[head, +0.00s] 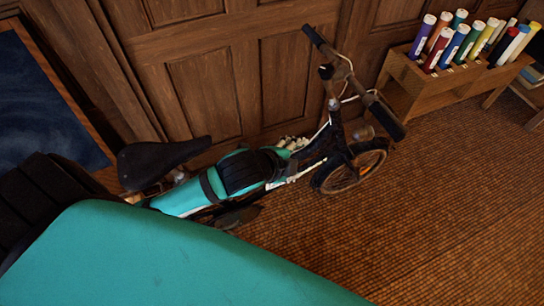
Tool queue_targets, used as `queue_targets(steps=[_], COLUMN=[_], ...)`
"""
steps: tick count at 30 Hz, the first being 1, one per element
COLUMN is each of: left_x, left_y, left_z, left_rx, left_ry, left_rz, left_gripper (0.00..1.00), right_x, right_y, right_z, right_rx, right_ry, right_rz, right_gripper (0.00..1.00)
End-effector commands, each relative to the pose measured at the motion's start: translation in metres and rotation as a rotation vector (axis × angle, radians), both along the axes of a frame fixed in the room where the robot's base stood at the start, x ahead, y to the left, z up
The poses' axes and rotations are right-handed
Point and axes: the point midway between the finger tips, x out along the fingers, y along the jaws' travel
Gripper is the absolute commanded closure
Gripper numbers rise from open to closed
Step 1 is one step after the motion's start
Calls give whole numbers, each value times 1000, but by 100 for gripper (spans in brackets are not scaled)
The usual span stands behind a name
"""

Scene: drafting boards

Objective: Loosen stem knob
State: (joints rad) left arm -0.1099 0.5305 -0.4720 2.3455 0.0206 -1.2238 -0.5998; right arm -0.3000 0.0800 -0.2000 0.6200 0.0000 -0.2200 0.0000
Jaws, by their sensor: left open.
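A folding bicycle (340,145) stands along the panelled wall, its front wheel and handlebar to the right. Its upright stem (333,95) rises to the handlebar (350,80). A small dark part (326,72) sits near the top of the stem; I cannot tell whether this is the stem knob. My left gripper (293,143) is open, at the end of my teal and black arm. It is left of the stem and lower in the picture, and appears apart from it. My arm covers much of the bicycle's frame behind the stem. My right gripper is out of view.
The saddle (160,160) is at the left, close to my arm. A wooden rack (430,88) of coloured tubes stands to the right. A dark blue board (40,95) is at the far left. The woven floor (430,215) to the right is clear.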

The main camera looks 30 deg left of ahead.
Motion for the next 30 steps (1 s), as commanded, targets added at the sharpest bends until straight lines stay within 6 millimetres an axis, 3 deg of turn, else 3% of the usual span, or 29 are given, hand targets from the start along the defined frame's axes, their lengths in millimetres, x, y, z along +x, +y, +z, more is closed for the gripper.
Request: queue_targets(steps=[15, 21, 30], left_x=[-47, -56, -58], left_y=[23, 27, 27], left_z=[-82, -97, -100], left_rx=[-271, -307, -314], left_ry=[274, 317, 325], left_rz=[441, 516, 531], left_gripper=[35, 35, 35], right_x=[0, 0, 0], right_y=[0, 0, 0], right_z=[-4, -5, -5], right_rx=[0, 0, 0], right_ry=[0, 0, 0], right_rz=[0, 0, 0], right_gripper=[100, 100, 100])
